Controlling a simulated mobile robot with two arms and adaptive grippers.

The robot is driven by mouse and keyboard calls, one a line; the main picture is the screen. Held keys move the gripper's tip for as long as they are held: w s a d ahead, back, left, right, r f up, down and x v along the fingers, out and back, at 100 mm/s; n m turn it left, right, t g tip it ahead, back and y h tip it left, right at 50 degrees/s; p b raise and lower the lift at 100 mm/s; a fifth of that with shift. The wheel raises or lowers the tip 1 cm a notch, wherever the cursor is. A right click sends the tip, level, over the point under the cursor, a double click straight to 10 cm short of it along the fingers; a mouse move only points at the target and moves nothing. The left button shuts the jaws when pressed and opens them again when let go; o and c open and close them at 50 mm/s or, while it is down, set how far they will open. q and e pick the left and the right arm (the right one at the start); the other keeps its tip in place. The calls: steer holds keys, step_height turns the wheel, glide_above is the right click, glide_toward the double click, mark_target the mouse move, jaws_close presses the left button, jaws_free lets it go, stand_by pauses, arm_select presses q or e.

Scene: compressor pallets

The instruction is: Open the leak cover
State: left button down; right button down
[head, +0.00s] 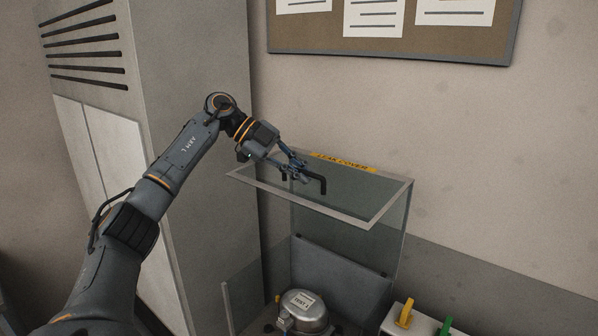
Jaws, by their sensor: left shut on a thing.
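The leak cover (388,205) is a clear panel with a pale frame, at the top of a glass case in the middle of the head view. A yellow "LEAK COVER" label (343,162) lies along its far edge. A black handle (323,184) stands on the panel. My left gripper (294,172) reaches in from the left above the panel and is shut on this handle; its fingers hide part of it. The panel lies roughly level; I cannot tell whether it is lifted. My right gripper is not in view.
Below the panel, a silver compressor (303,310) labelled "TEST 1" stands in the case before a grey plate (340,275). A box with a yellow (404,313) and a green lever (446,326) stands at right. A tall grey cabinet (195,100) stands close on the left.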

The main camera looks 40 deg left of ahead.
arm_select(q)
steer(key=shift+f, duration=0.15)
steer(key=c, duration=1.4)
jaws_free()
steer(key=shift+w, duration=0.2)
steer(key=v, duration=1.2)
